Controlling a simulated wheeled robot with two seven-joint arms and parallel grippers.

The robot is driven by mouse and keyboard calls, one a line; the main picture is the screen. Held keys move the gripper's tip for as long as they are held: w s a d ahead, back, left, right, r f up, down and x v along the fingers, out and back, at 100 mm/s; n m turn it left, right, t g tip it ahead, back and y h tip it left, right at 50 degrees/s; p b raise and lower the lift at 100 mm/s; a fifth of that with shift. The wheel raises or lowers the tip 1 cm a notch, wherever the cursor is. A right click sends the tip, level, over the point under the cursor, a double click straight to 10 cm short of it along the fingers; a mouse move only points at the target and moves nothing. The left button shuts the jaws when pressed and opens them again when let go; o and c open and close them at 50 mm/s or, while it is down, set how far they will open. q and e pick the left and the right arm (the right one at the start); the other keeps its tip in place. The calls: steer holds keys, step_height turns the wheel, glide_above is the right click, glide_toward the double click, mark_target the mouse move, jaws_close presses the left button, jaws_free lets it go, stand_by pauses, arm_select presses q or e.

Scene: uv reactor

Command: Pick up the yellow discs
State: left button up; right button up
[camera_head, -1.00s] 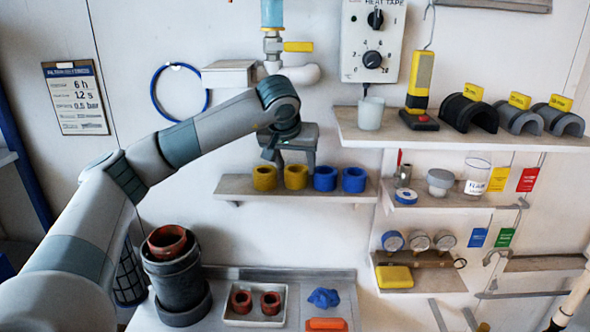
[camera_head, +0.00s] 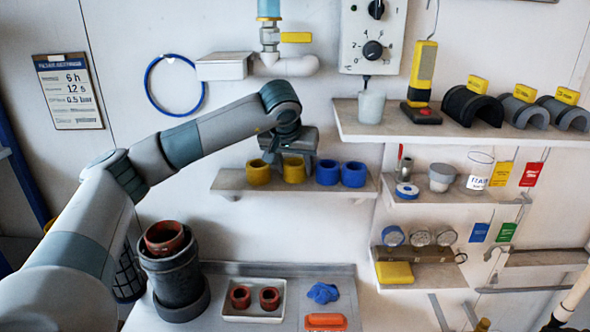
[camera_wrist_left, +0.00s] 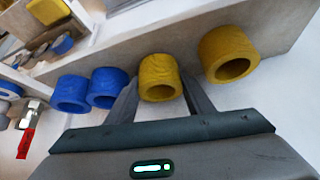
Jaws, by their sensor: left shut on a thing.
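Two yellow discs, thick and ring-like, stand side by side on a small wall shelf (camera_head: 230,181) in the head view: the left yellow disc (camera_head: 259,173) and the right yellow disc (camera_head: 294,171). My left gripper (camera_head: 292,159) comes down from above and is shut on the right yellow disc. In the left wrist view its fingers (camera_wrist_left: 160,88) sit on both sides of this yellow disc (camera_wrist_left: 158,79), and the other yellow disc (camera_wrist_left: 229,55) stands free to the right. The held disc appears still at shelf level. My right gripper is not in view.
Two blue discs (camera_head: 340,174) stand close to the right of the held disc. A higher shelf (camera_head: 465,131) with a white cup (camera_head: 371,106) is to the upper right. A grey pot (camera_head: 175,276) and a white tray (camera_head: 279,309) with two red rings are below.

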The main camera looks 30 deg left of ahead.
arm_select(q)
steer(key=shift+s+r, duration=0.1)
steer(key=shift+r, duration=0.05)
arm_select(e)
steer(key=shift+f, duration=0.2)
